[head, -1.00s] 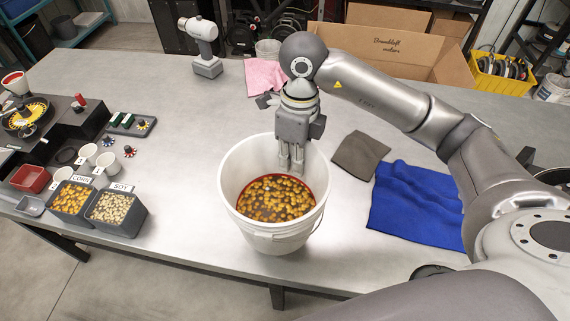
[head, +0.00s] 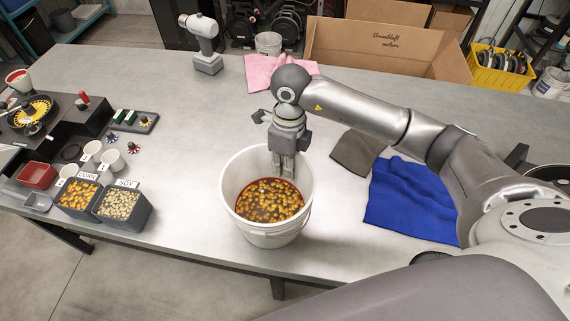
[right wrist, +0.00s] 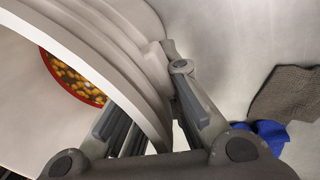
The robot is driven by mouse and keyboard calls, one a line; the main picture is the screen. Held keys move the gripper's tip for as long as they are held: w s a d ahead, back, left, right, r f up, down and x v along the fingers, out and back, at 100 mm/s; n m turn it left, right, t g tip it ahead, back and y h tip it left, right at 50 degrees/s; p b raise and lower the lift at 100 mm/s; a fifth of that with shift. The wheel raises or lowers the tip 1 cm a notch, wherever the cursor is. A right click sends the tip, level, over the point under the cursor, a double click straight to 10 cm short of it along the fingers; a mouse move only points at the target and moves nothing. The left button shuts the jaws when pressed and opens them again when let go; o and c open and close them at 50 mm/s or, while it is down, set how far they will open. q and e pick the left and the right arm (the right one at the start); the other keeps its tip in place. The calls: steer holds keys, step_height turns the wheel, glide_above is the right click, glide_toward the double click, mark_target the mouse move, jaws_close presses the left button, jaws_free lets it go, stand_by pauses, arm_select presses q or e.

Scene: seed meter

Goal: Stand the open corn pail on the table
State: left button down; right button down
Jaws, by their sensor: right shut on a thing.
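The open corn pail (head: 236,182) is a white bucket with yellow-brown corn (head: 268,200) inside. It stands upright over the front middle of the table (head: 190,110); I cannot tell whether its base touches the tabletop. My right gripper (head: 283,168) is shut on the pail's far rim from above, with fingers on either side of the wall. The right wrist view shows the pail wall (right wrist: 25,110) passing between the fingers of the right gripper (right wrist: 148,98). My left gripper is not in view.
Corn and soy bins (head: 122,207), cups and a seed meter (head: 32,112) stand at the left. A grey cloth (head: 358,152) and a blue cloth (head: 410,200) lie to the right. A pink cloth (head: 262,70) and a cardboard box (head: 385,50) are behind. The table's front edge is close.

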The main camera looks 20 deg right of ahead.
steer(key=c, duration=2)
jaws_free()
steer(key=shift+f, duration=0.1)
steer(key=shift+c, duration=0.2)
steer(key=o, duration=0.4)
steer(key=shift+s, duration=0.1)
steer(key=shift+o, duration=0.2)
step_height(320, 180, up, 12)
steer(key=w+d+b, duration=0.1)
steer(key=b, duration=0.2)
